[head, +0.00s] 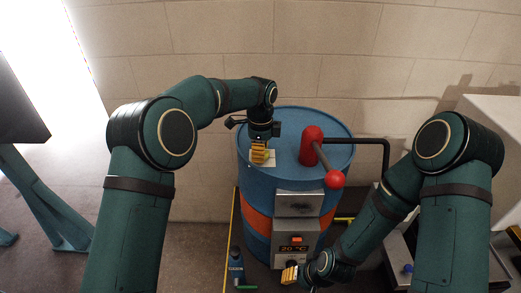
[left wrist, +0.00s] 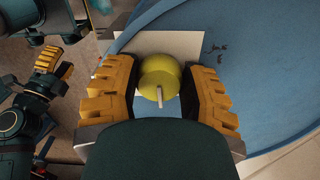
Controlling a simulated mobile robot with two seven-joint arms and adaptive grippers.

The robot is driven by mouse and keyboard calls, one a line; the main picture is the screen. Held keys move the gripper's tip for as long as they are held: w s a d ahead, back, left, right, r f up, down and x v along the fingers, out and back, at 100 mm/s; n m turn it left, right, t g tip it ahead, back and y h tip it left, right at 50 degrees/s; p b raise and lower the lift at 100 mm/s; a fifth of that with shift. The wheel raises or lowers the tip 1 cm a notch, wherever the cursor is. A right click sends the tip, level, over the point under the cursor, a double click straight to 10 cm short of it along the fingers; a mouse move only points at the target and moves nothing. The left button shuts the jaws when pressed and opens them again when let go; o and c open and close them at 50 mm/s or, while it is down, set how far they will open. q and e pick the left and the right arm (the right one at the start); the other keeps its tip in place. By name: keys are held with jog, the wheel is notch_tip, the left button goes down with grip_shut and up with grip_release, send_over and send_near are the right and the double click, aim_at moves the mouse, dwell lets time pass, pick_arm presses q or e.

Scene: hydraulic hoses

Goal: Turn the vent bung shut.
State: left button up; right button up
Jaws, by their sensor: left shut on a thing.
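The vent bung (left wrist: 158,75) is a round yellow knob with a pale bar across its front, seen in the left wrist view. It sits by a white label on the top of the blue drum (head: 285,118). My left gripper (head: 259,154) points down at the drum top, its yellow fingers on either side of the bung and shut on it. In the head view the fingers hide the bung. My right gripper (head: 290,274) hangs low in front of the drum, away from the bung; its finger gap is not clear.
A red pump (head: 312,147) with a lever ending in a red ball stands on the drum, right of my left gripper. A control box (head: 294,248) reading 20 °C is on the drum's front. A block wall is behind.

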pick_arm(q)
jog(key=n+p, duration=0.2)
jog(key=n, duration=0.1)
jog(key=shift+s+n, duration=0.15)
jog(key=shift+n, duration=0.25)
jog(key=n+p, duration=0.1)
jog(key=n, duration=0.2)
jog(key=shift+d+n, duration=0.1)
jog(key=shift+n, duration=0.3)
jog(key=n+p, duration=0.1)
jog(key=n, duration=0.3)
jog(key=shift+s, duration=0.15)
jog(key=shift+d+n+p, duration=0.1)
jog(key=shift+n+p, duration=0.2)
jog(key=shift+n, duration=2.5)
jog(key=shift+f, duration=0.1)
jog(key=o, duration=1.2)
